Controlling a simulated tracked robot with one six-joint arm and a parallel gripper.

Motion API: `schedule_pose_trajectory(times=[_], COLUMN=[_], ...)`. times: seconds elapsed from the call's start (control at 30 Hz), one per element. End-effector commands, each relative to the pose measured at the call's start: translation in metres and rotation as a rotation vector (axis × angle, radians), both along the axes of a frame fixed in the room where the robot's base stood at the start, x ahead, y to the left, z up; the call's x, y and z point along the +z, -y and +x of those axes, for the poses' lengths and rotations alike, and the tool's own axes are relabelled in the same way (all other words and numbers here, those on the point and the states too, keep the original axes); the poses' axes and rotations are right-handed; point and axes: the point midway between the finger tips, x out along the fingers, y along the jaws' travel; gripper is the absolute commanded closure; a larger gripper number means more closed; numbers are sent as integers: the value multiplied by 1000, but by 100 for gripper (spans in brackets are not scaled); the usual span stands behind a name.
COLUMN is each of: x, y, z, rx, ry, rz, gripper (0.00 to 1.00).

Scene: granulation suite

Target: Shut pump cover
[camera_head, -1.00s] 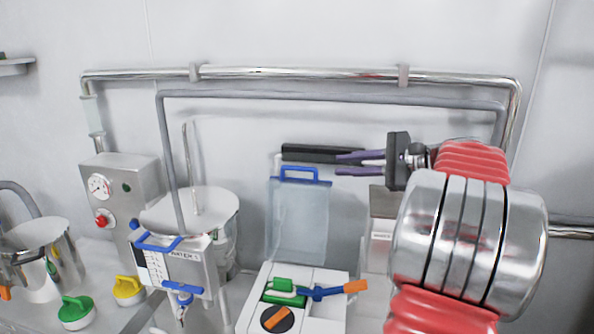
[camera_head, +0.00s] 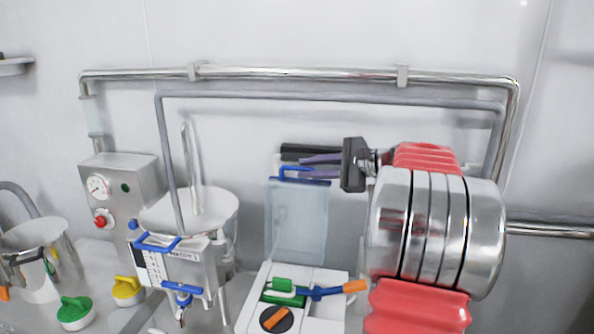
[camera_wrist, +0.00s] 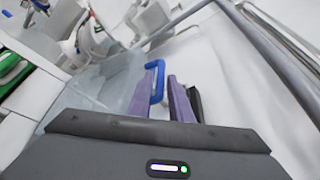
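The pump cover is a clear bluish panel (camera_head: 297,222) with a blue handle (camera_head: 284,171) on its top edge. It stands raised, nearly upright, at the back of the white pump body (camera_head: 252,298). My gripper (camera_head: 295,169) reaches in from the right with its purple fingers at the handle. In the wrist view, the fingers of my gripper (camera_wrist: 162,72) are apart, with the blue handle (camera_wrist: 158,66) at and partly between their tips. I cannot tell whether they touch it. The panel also shows in the wrist view (camera_wrist: 108,82), left of the fingers.
On the pump body are a green part (camera_head: 283,292), a blue lever with an orange end (camera_head: 355,286) and a black-and-orange knob (camera_head: 276,319). A steel vessel (camera_head: 222,225) stands left. Pipes (camera_head: 300,74) run along the wall.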

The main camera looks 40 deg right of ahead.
Motion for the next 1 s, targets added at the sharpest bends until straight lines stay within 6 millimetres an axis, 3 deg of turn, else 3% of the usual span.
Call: schedule_pose_trajectory(times=[0.23, 0.6, 0.9, 1.0], x=[-7, -9, -9, -10], y=[-11, -13, -13, -13], z=[27, 32, 32, 32], rx=[1, 1, 1, 1], ry=[1, 1, 0, 0], rz=[0, 0, 0, 0], gripper=[81, 81, 100, 100])
